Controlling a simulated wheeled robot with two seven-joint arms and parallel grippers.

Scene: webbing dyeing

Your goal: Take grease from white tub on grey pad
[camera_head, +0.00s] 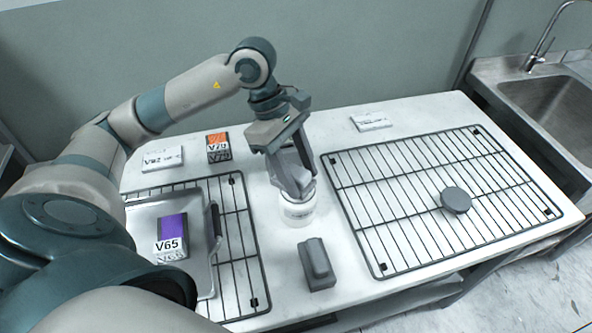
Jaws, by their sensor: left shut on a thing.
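The white tub (299,213) stands on the white table between the two wire racks. Its lid is off, and its mouth is partly hidden by my left gripper (299,190). My left gripper points down at the tub's mouth and is shut on a grey thing that looks like the grey pad. Fingers and tub rim hide most of it, so I cannot tell whether it touches the grease. A dark grey block (317,264) with a raised top sits on the table in front of the tub. My right gripper is not in view.
A round grey lid (456,200) lies on the right rack (400,215). A metal tray (145,215) with a purple V65 box (171,237) is on the left rack (243,240). An orange box (217,142) and white cards (371,121) are behind. A sink (550,105) is at the right.

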